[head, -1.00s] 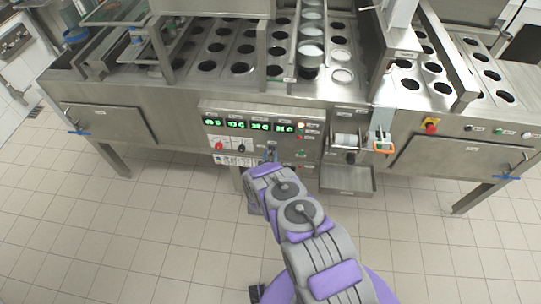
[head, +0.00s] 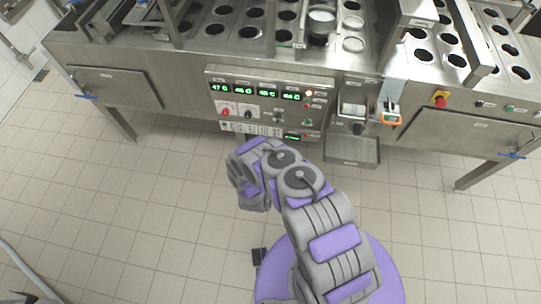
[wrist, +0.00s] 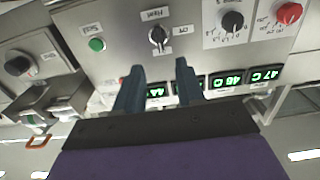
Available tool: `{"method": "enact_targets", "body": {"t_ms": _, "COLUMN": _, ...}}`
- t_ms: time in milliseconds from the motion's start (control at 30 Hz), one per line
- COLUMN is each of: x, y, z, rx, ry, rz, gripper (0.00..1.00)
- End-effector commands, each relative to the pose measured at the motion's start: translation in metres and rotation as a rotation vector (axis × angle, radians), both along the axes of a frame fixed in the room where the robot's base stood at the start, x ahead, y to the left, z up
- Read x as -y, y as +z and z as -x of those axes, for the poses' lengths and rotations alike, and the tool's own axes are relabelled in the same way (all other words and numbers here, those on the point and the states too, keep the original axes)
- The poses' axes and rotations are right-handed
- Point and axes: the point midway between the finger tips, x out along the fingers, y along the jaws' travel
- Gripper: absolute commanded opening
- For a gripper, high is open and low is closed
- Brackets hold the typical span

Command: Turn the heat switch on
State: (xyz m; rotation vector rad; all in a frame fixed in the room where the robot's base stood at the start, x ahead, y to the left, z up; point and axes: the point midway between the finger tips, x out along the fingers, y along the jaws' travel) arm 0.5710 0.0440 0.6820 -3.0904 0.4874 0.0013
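The heat switch (wrist: 158,37) is a small black rotary knob beside a "Heat" label on the steel panel. The wrist view shows the panel upside down. The knob also shows small in the head view (head: 278,117), and its exact setting is hard to read. My gripper (wrist: 159,66) is open and empty. Its two dark fingers point at the panel, with the switch just beyond the tips and roughly between them. The fingers look apart from the knob. In the head view my arm hides the gripper.
A green button (wrist: 96,44) lies to one side of the switch, a black dial (wrist: 232,21) and red knob (wrist: 289,13) to the other. Green displays (head: 242,92) sit above these controls in the head view. A steel tray (head: 352,150) juts out at right.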

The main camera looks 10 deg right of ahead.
Motion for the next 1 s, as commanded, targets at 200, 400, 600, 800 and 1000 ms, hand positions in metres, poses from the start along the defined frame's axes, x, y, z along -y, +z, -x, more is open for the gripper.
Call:
{"method": "enact_targets", "body": {"t_ms": 200, "x": -0.011, "y": -0.002, "z": 0.03, "rx": -0.003, "ry": 0.003, "rz": 0.0, "gripper": 0.38}}
{"method": "enact_targets", "body": {"t_ms": 400, "x": -0.012, "y": -0.001, "z": 0.039, "rx": -0.001, "ry": 0.0, "rz": 0.0, "gripper": 0.38}}
{"method": "enact_targets", "body": {"t_ms": 600, "x": -0.012, "y": 0.0, "z": 0.039, "rx": -0.001, "ry": -0.001, "rz": 0.0, "gripper": 0.38}}
{"method": "enact_targets", "body": {"t_ms": 800, "x": -0.012, "y": -0.001, "z": 0.039, "rx": -0.001, "ry": -0.001, "rz": 0.0, "gripper": 0.38}}
{"method": "enact_targets", "body": {"t_ms": 1000, "x": -0.012, "y": 0.001, "z": 0.036, "rx": -0.003, "ry": -0.002, "rz": -0.003, "gripper": 0.38}}
